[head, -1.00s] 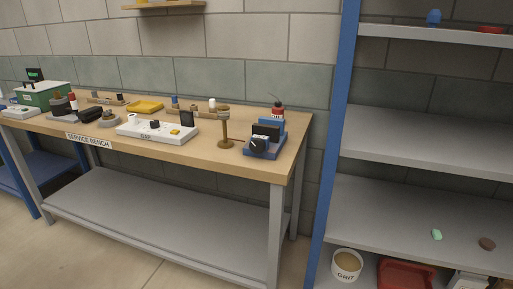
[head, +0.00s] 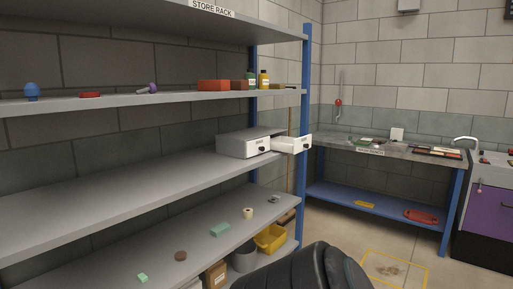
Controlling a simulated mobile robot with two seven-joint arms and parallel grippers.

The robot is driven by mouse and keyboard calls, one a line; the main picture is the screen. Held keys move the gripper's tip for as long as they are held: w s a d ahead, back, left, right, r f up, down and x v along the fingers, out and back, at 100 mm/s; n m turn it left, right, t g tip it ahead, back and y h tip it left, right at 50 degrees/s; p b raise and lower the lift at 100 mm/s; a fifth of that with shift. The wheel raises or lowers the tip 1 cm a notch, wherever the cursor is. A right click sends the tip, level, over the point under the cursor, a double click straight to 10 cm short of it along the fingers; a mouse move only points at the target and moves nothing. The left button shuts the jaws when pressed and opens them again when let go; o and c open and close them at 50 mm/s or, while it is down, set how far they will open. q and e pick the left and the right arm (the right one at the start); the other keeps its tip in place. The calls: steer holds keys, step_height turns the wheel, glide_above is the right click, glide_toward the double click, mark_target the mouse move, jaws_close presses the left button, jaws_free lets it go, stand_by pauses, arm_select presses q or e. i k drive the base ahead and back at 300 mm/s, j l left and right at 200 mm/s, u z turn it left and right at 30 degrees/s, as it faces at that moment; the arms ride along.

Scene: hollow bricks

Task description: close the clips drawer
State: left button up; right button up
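A small grey drawer unit (head: 235,144) stands on the middle shelf of the store rack, near its right end. It shows two white drawer fronts, each with a dark knob. The left drawer front (head: 256,147) sits flush with the unit. The right drawer (head: 291,144) is pulled out and sticks out toward the rack's blue post. The labels on the fronts are too small to read, so I cannot tell which one is marked clips. Neither of my grippers shows. A black rounded part at the bottom middle appears to be part of my arm.
The store rack's middle shelf (head: 120,195) is bare left of the unit. A blue post (head: 303,120) stands close to the open drawer. The upper shelf holds several small items. A yellow bin (head: 270,239) sits low. A stone-topped bench (head: 385,152) stands at the right.

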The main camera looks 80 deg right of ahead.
mark_target(290, 141)
steer(key=z, duration=2.85)
steer(key=i+l+u, duration=0.1)
steer(key=i, duration=0.4)
steer(key=i+l+u, duration=0.1)
steer(key=i+l, duration=0.15)
steer(key=i, duration=0.3)
steer(key=i+l+u, duration=0.1)
steer(key=i, duration=0.4)
steer(key=i+l+u, duration=0.1)
steer(key=i+l, duration=0.3)
steer(key=i+l+u, duration=0.1)
steer(key=i+l, duration=0.2)
steer(key=i, duration=0.25)
